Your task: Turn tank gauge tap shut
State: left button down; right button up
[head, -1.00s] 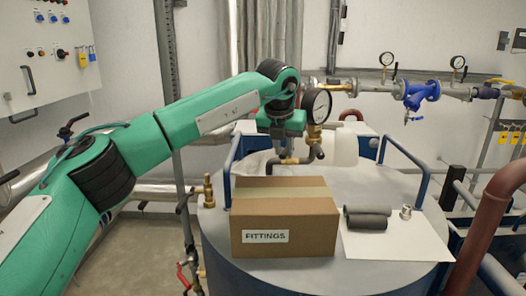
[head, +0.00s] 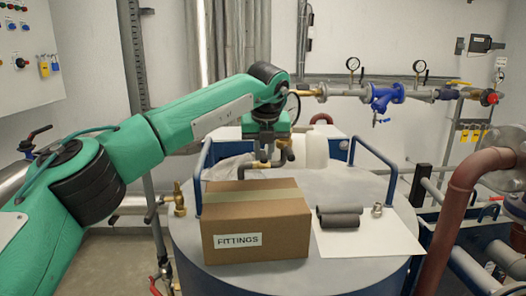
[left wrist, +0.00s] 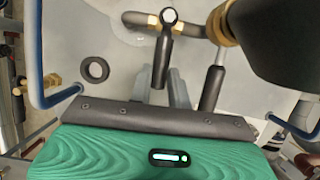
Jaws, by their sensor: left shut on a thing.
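The tap handle (left wrist: 162,62) is a black lever with a pale round screw at its top end, in the left wrist view. It lies across a dark bent pipe with brass fittings (left wrist: 222,24). A second black grip (left wrist: 211,90) on a silver rod is to its right. The large dark body at upper right appears to be the gauge (left wrist: 278,42). In the head view the gauge is mostly hidden behind my left wrist. My left gripper (head: 264,157) points down at the pipe on the tank top, shut on the tap handle. Its fingertips are hard to make out. My right gripper is not in view.
A cardboard box marked FITTINGS (head: 256,228) stands on the tank in front of my gripper. Blue rails (head: 201,165) flank the top. Dark foam tubes (head: 339,218) and a metal fitting (head: 377,210) lie on a white sheet at right. A white jug (head: 316,152) is behind.

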pick_arm(q)
jog(key=c, duration=1.3)
grip_release()
jog(key=shift+s+r, duration=0.15)
jog(key=shift+r, duration=0.4)
jog(key=b+v, duration=0.2)
jog(key=v, duration=1)
jog(key=shift+s+r, duration=0.2)
jog(key=shift+r, duration=0.1)
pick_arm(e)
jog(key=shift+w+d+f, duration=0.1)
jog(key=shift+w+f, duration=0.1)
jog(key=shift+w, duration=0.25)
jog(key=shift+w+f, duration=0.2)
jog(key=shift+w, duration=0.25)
